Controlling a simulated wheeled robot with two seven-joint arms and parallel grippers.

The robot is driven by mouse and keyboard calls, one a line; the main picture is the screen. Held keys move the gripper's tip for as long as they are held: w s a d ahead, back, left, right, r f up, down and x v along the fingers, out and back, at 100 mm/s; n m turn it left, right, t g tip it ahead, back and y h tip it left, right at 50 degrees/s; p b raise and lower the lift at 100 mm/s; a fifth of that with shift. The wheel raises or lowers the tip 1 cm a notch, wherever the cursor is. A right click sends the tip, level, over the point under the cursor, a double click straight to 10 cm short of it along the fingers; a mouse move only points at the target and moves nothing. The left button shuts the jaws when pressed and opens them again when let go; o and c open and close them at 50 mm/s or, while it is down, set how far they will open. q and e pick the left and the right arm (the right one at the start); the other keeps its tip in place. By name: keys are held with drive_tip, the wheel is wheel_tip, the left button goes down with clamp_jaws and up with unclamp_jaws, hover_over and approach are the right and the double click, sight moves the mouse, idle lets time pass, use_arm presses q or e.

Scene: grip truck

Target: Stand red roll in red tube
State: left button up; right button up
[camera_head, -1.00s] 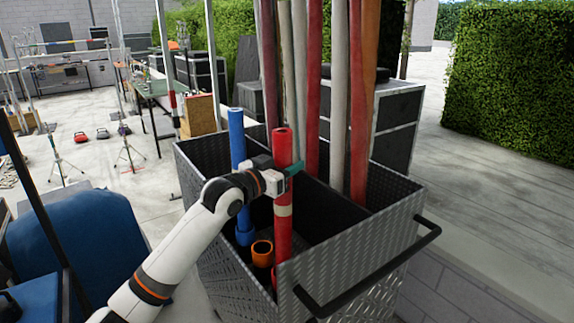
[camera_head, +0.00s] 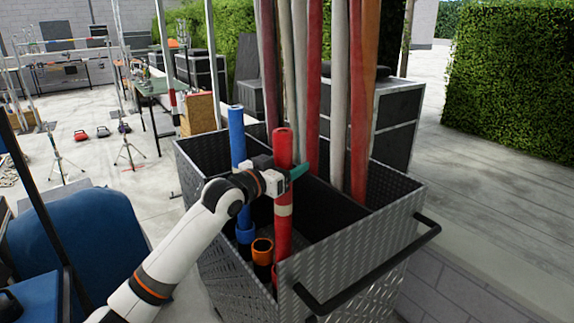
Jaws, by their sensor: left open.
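The red roll (camera_head: 284,149) stands nearly upright in the front compartment of the metal cart, with a pale band partway down. Its lower end goes down to the red tube (camera_head: 275,270), which shows only as a sliver behind the cart's wall, so how deep it sits is hidden. My left gripper (camera_head: 291,174) is open at the upper part of the roll. A teal finger shows to the right of the roll; the other finger is hidden, and I cannot tell whether the fingers touch it.
The cart (camera_head: 345,255) has a black handle (camera_head: 375,270) on its right. A blue roll (camera_head: 237,140) stands in a blue tube (camera_head: 245,235). An orange-rimmed tube (camera_head: 262,246) is empty. Several tall fabric rolls (camera_head: 340,100) fill the rear compartment.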

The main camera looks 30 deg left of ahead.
use_arm(q)
drive_tip(key=shift+f, duration=0.1)
drive_tip(key=shift+s, duration=0.15)
drive_tip(key=s+a+b, duration=0.1)
drive_tip(key=s+b, duration=0.3)
drive_tip(key=s, duration=0.7)
drive_tip(key=shift+s+a, duration=0.3)
